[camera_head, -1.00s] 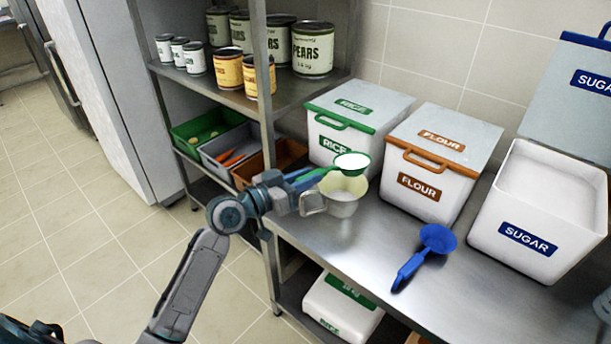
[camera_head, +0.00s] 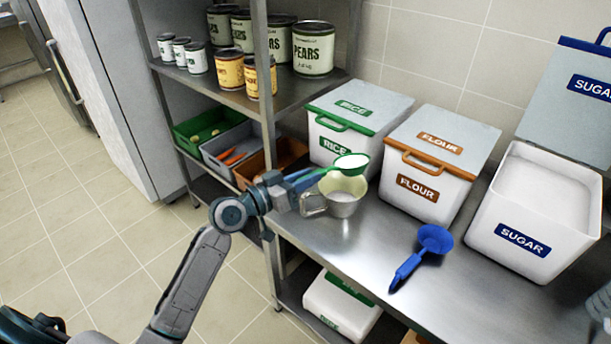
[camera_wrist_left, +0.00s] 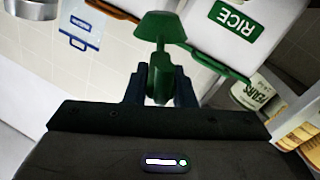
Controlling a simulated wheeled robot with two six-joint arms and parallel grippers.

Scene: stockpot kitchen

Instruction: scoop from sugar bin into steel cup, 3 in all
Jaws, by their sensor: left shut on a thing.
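My left gripper (camera_head: 303,181) is shut on the handle of a green scoop (camera_head: 359,174). The scoop's bowl holds a heaped white load and is over the steel cup (camera_head: 343,209), slightly tilted. The cup stands on the counter with its handle to the left and some pale content inside. In the left wrist view the green scoop (camera_wrist_left: 158,28) stands out between my fingers; its load is hidden there. The sugar bin (camera_head: 490,245) stands open at the right, full of white sugar, its lid raised behind.
A blue scoop (camera_head: 421,254) lies on the steel counter (camera_head: 350,248) in front of the closed flour bin (camera_head: 425,194). The closed rice bin (camera_head: 333,150) stands just behind the cup. A shelf post (camera_head: 266,130) is close to my left arm.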

